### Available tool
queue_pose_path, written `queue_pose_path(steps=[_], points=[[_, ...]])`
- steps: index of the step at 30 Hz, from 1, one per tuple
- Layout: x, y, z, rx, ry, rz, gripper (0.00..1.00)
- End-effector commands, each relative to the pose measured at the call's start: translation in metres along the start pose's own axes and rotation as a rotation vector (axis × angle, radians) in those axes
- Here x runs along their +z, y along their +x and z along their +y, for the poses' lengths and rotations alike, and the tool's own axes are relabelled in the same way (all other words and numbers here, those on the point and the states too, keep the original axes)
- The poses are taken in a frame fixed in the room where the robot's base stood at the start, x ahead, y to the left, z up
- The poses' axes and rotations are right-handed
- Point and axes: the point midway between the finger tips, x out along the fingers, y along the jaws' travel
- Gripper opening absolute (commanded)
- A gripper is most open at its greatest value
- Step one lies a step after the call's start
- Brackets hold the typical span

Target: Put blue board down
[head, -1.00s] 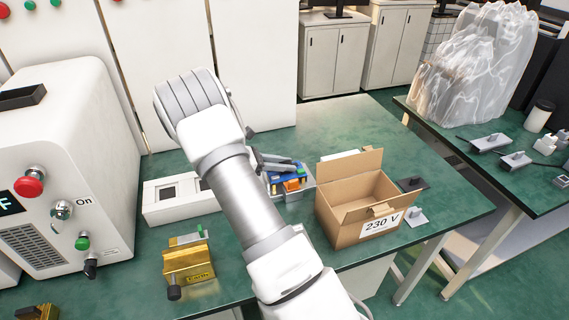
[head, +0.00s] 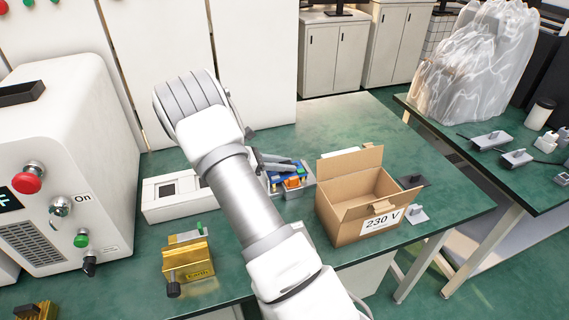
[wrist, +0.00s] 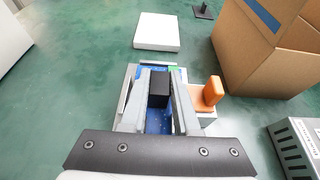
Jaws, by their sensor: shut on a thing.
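The blue board (wrist: 155,121) carries a black block (wrist: 159,89) and is between the two fingers of my gripper (wrist: 160,92) in the wrist view. My gripper is shut on it. In the head view the blue board (head: 285,172) shows only in part behind my arm, beside my gripper (head: 270,163). A grey tray (head: 304,189) lies under or around the board on the green bench. I cannot tell whether the board touches the tray. An orange part (wrist: 213,92) stands at the board's right, and a green piece shows at its far edge.
An open cardboard box (head: 342,221) marked 230 V stands close on the right. A white fixture (head: 160,206) with dark openings and a brass Earth block (head: 187,263) are at left. A white flat box (wrist: 157,31) lies beyond the board.

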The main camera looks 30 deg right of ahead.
Motion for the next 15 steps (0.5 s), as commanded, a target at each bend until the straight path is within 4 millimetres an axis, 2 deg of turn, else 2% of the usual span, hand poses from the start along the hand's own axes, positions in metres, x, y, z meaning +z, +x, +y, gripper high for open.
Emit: queue_pose_path(steps=[2,3,8,15], points=[[-0.0015,0.0006,0.0001,0.000,0.000,0.000,0.00],[-0.0008,0.0003,0.0001,0.000,0.000,0.000,0.36],[-0.0009,0.0003,0.0000,0.000,0.000,0.000,0.64],[-0.0011,0.0003,-0.0001,0.000,0.000,0.000,0.64]])
